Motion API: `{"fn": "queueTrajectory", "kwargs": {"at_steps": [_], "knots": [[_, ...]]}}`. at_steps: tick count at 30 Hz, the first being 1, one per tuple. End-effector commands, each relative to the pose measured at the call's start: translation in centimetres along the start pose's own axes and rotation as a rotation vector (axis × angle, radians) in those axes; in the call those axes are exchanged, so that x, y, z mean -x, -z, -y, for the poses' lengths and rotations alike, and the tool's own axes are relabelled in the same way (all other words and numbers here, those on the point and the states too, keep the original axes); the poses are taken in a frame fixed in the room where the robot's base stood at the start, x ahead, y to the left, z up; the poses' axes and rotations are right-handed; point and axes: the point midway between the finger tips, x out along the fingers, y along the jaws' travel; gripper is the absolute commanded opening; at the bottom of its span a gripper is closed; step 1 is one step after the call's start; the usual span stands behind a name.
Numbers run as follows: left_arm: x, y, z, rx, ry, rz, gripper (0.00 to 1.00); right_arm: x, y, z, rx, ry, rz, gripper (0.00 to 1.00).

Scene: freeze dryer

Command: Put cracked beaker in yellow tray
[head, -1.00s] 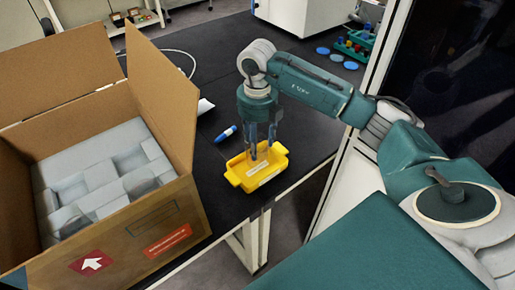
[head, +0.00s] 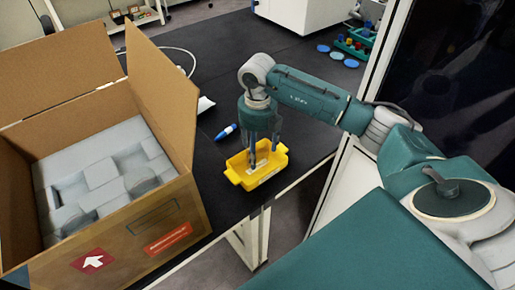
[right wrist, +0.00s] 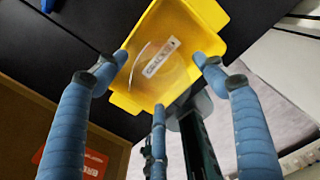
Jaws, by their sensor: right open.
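The yellow tray (head: 236,177) lies on the black bench near its front edge, right of the cardboard box. In the right wrist view, the tray (right wrist: 209,14) holds what looks like a clear, faintly outlined round glass, likely the cracked beaker (right wrist: 176,73), around a white label strip. I cannot make out a crack. My right gripper (head: 263,158) points down over the tray. My left gripper is not in view.
The cardboard box (head: 130,235), open, holds grey foam with round recesses or glass shapes (head: 141,180). A blue-capped marker (head: 226,132) lies behind the tray. Blue discs (head: 337,55) and a green rack (head: 354,45) stand far back. The bench behind is mostly clear.

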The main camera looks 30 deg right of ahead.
Motion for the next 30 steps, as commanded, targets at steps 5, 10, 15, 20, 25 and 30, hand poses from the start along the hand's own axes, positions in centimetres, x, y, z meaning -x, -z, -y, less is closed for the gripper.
{"fn": "queueTrajectory", "kwargs": {"at_steps": [5, 10, 15, 20, 25, 30], "knots": [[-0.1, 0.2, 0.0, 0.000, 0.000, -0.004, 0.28, 1.0, -0.1, 0.0, -0.001, 0.000, 0.003, 0.70], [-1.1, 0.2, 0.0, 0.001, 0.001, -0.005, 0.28, 4.0, -0.2, 0.0, 0.000, -0.001, 0.007, 0.70], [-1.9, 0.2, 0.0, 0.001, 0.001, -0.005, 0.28, 7.8, -0.1, 0.0, 0.000, -0.001, 0.007, 0.70], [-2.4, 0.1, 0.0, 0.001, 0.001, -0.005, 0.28, 10.6, -0.1, 0.0, 0.000, -0.001, 0.004, 0.70], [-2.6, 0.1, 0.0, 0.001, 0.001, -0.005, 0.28, 12.1, -0.1, 0.0, -0.001, 0.000, 0.002, 0.70], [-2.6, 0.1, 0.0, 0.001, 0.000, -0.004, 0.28, 12.4, 0.0, 0.0, -0.001, 0.000, 0.000, 0.70]]}}
